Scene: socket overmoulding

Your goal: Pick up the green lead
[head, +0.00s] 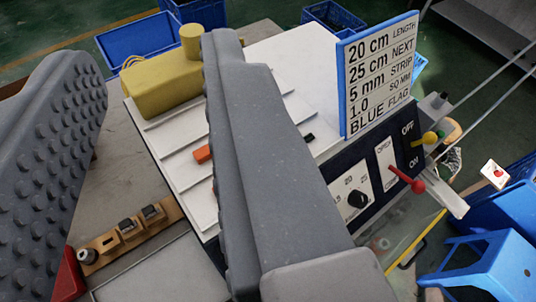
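My gripper (152,62) is open, with its two grey studded fingers wide apart and nothing held between them. I cannot make out a green lead anywhere in view. The right finger hides part of the white machine top (272,60). A small orange piece (203,154) shows on the white ridged surface just left of that finger, and a small black piece (309,137) shows to its right.
A yellow housing (165,85) stands at the machine's far left. A sign (378,72) and a panel with a red lever (408,181) are on the right. A wooden strip with black blocks (130,228) lies lower left. Blue crates (137,38) stand beyond.

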